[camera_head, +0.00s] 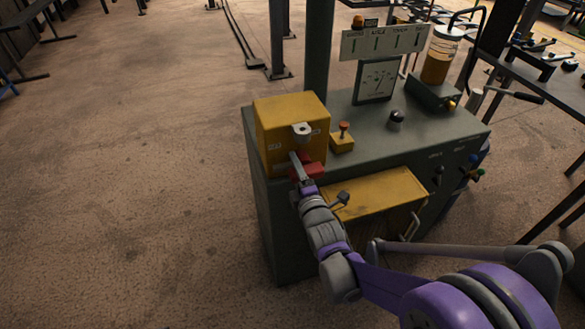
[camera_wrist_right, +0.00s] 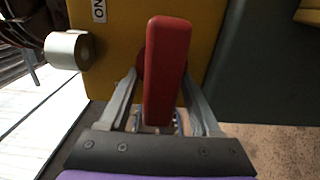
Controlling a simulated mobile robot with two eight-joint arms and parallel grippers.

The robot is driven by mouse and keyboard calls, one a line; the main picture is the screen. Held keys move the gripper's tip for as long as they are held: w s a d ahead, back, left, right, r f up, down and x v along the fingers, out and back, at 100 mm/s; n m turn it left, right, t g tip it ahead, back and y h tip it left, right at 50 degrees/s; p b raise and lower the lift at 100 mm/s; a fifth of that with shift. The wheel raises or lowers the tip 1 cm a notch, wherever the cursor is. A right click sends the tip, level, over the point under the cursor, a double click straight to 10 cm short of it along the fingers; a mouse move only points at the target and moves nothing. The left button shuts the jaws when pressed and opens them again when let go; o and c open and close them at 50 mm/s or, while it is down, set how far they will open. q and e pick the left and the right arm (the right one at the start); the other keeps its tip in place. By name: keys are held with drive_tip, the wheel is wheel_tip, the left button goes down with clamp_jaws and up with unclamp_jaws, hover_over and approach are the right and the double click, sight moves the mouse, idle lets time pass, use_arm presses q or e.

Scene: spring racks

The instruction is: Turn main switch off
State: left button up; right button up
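The main switch is a yellow box (camera_head: 291,122) on the left end of the grey-green machine cabinet, with a red handle (camera_head: 313,170) low on its front. In the right wrist view the red handle (camera_wrist_right: 167,70) stands upright in the picture, beside an ON label (camera_wrist_right: 98,10). My right gripper (camera_head: 301,170) is at the handle. Its two grey fingers (camera_wrist_right: 161,88) lie on either side of the handle, with a visible gap on the left side. The right fingertip is partly hidden behind the handle, so contact there is unclear. My left gripper is out of view.
A grey cylinder (camera_head: 301,130) sticks out of the box front above the handle. A yellow button box (camera_head: 342,143), a gauge (camera_head: 376,80) and a yellow tray (camera_head: 378,193) are to the right. Open floor (camera_head: 130,150) lies left of the cabinet.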

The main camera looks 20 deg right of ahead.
drive_tip(key=shift+s+a, duration=0.1)
drive_tip(key=s, duration=1)
drive_tip(key=shift+s+d, duration=0.25)
drive_tip(key=shift+s, duration=0.05)
